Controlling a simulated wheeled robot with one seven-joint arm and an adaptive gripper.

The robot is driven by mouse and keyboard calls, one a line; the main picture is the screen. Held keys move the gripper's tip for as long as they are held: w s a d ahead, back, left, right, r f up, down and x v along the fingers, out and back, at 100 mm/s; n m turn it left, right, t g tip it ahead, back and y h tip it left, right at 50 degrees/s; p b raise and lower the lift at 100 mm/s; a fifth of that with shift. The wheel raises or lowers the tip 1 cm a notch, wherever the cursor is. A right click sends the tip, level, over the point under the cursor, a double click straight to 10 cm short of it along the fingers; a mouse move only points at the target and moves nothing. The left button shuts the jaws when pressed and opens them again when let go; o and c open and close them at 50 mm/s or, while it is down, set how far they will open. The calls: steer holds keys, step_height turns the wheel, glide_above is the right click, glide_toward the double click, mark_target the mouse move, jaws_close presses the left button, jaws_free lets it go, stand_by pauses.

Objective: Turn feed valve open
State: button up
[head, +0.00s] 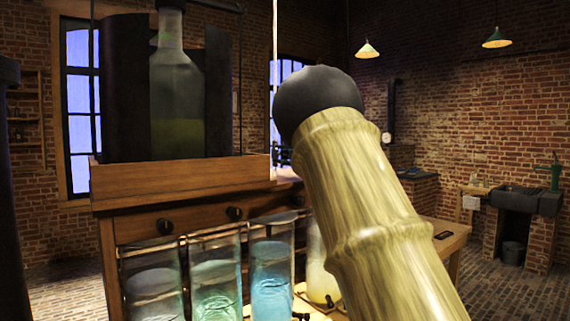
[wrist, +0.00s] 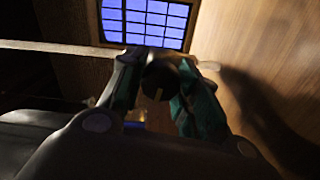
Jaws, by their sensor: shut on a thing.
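In the wrist view, a dark round knob (wrist: 152,78) with a short yellow mark sits between my fingers; it looks like the feed valve. The yellow mark points nearly straight down in that picture. My gripper (wrist: 164,68) has its greenish fingers on either side of the knob and is shut on it. The fingers hide the knob's sides. In the head view my gripper is hidden, and my arm covers the middle right. Two dark knobs, a left one (head: 165,226) and a middle one (head: 235,213), show on the wooden cabinet front (head: 135,229).
Several glass jars stand below the cabinet front, including a green one (head: 216,290) and a blue one (head: 272,280). A large bottle (head: 177,95) stands above. A wooden surface (wrist: 255,50) lies close on the right of my gripper in the wrist view.

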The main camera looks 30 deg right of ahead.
steer(key=shift+f+n+b, duration=0.15)
steer(key=shift+n+b, duration=0.5)
steer(key=shift+n, duration=0.25)
steer(key=o, duration=1)
steer(key=shift+s, duration=0.1)
steer(key=s, duration=0.7)
steer(key=s+d, duration=0.1)
steer(key=s, duration=0.3)
steer(key=shift+s, duration=0.35)
